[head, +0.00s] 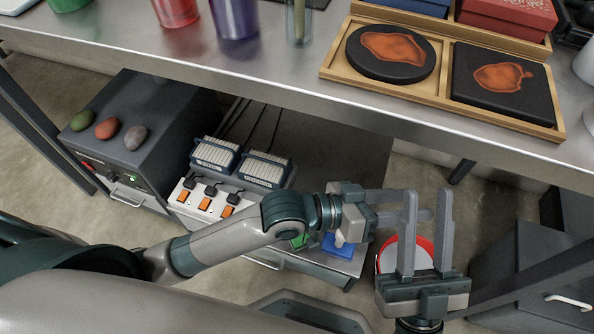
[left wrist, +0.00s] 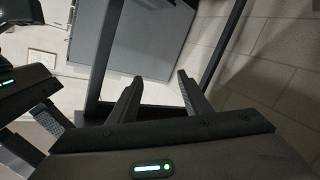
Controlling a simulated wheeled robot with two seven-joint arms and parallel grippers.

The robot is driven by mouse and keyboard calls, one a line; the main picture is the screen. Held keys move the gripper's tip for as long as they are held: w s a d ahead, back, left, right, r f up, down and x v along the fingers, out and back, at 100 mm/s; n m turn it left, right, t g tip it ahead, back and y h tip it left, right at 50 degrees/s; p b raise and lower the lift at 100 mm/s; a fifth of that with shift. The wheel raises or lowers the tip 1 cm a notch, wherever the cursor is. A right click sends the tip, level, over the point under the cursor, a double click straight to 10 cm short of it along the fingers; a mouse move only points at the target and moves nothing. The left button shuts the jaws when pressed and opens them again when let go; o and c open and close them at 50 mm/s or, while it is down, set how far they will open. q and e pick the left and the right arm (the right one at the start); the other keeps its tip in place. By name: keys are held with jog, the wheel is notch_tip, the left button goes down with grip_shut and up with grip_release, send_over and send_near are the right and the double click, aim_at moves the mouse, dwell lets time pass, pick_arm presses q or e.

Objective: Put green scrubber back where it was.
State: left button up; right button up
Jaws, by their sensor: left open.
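A small green piece (head: 300,241), which may be the green scrubber, shows on the low shelf under my left arm, mostly hidden by it. A blue scrubber-like thing (head: 340,246) with a white knob lies just right of it. My left gripper (head: 415,204) reaches right, beyond both, open with nothing seen between its fingers. Its two fingers show apart and empty in the left wrist view (left wrist: 160,85). My right gripper (head: 428,192) points up the picture in front of the left fingertips. Its fingers stand apart with nothing seen held.
A red-rimmed white bucket (head: 388,257) stands behind my right gripper. The steel table (head: 280,75) overhangs the shelf and carries a wooden tray (head: 331,76) and cups. A grey cabinet (head: 165,110) with three stones stands left. A switch unit (head: 181,207) stands on the shelf.

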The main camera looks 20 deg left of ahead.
pick_arm(q)
jog(key=s+a+r+n+t+y, duration=0.2)
jog(key=s+a+r+t, duration=0.2)
jog(key=a+r+t, duration=0.2)
jog(key=s+a+r+n+t+y, duration=0.1)
jog(key=s+a+r+t+y, duration=0.2)
jog(key=a+r+t, duration=0.4)
jog(key=s+a+t, duration=0.1)
jog(key=a+t, duration=0.3)
jog(key=a, duration=0.2)
jog(key=shift+s+r+n, duration=0.2)
jog(key=shift+r+n, duration=0.1)
jog(key=shift+n, duration=0.1)
